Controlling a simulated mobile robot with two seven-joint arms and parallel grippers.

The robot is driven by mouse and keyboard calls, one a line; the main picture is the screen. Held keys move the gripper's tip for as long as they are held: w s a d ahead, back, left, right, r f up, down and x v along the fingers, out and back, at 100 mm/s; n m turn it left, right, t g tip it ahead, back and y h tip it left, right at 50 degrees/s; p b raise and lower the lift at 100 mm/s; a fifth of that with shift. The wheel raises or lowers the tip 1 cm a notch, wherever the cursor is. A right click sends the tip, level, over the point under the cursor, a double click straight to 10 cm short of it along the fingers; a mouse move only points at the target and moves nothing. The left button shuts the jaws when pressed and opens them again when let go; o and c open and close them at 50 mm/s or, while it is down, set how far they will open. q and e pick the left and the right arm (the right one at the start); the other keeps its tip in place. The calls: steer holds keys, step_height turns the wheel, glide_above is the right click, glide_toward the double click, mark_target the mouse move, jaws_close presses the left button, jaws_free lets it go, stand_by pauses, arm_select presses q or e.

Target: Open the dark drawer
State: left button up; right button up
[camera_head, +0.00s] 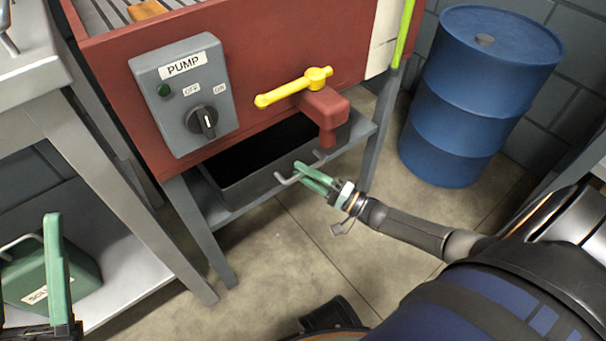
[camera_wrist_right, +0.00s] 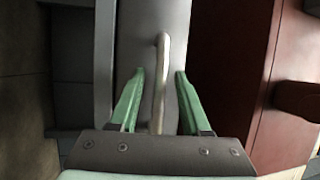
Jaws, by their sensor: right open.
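The dark drawer (camera_head: 243,186) sits on the low shelf under the red cabinet, its black inside showing above its front. Its pale bar handle (camera_head: 287,181) sticks out from the front. My right gripper (camera_head: 299,172) is at the handle. In the right wrist view the handle (camera_wrist_right: 160,85) stands between the two green fingers, with a gap on both sides; the gripper (camera_wrist_right: 160,82) is open. My left gripper (camera_head: 30,270) is at the lower left edge of the head view, partly cut off, one green finger upright and well apart from a sliver of the other.
A pump switch box (camera_head: 186,95) and a yellow-handled valve (camera_head: 295,86) are on the red cabinet (camera_head: 260,50), above the drawer. A blue drum (camera_head: 470,95) stands at the right. A green can (camera_head: 85,270) stands on the left bench's shelf. The floor before the drawer is clear.

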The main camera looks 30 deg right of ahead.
steer(key=shift+w+a, duration=0.1)
steer(key=shift+w, duration=0.1)
jaws_close()
stand_by(0.3)
steer(key=shift+s, duration=0.1)
stand_by(1.0)
